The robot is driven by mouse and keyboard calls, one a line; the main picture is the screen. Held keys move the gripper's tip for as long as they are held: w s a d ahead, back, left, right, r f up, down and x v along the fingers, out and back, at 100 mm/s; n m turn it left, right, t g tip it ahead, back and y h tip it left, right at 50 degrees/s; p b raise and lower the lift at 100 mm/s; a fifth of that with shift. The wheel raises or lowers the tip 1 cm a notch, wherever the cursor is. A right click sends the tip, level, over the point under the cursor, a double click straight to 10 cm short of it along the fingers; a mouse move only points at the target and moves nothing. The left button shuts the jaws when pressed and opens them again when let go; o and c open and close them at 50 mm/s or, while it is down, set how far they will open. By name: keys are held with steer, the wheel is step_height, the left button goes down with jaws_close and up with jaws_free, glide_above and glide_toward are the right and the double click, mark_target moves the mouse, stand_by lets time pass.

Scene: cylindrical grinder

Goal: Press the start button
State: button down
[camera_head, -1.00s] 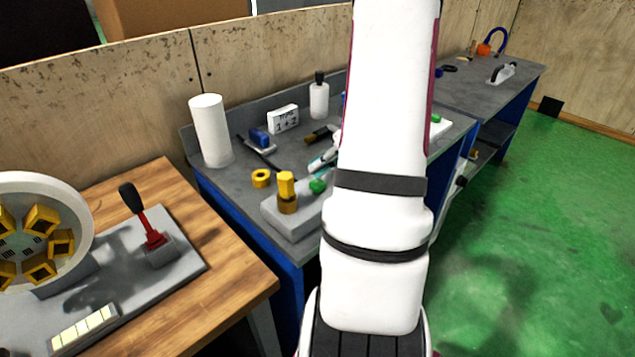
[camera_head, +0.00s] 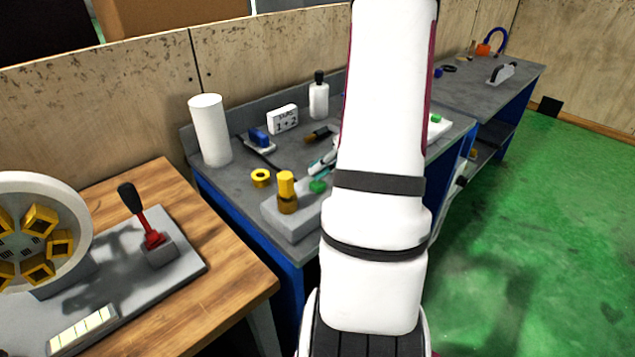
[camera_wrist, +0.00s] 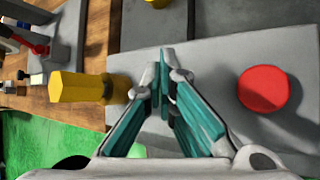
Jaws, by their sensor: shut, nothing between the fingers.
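A grey control box (camera_head: 292,224) stands at the near edge of the middle bench. It bears a green button (camera_head: 318,186) and a yellow hexagonal piece (camera_head: 287,184). In the wrist view my gripper (camera_wrist: 161,68) is shut and empty over the box, between the yellow piece (camera_wrist: 84,88) and a red button (camera_wrist: 263,89).
A wooden table (camera_head: 222,258) with a red lever (camera_head: 151,236) is at left. Green floor (camera_head: 545,240) is open at right.

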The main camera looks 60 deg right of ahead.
steer(key=shift+f+b, duration=0.3)
steer(key=shift+f, duration=0.3)
stand_by(0.4)
steer(key=shift+r, duration=0.1)
steer(key=shift+r+p, duration=0.85)
steer(key=shift+r, duration=0.1)
steer(key=shift+r, duration=0.1)
steer(key=shift+r+p, duration=2)
steer(key=shift+r, duration=0.45)
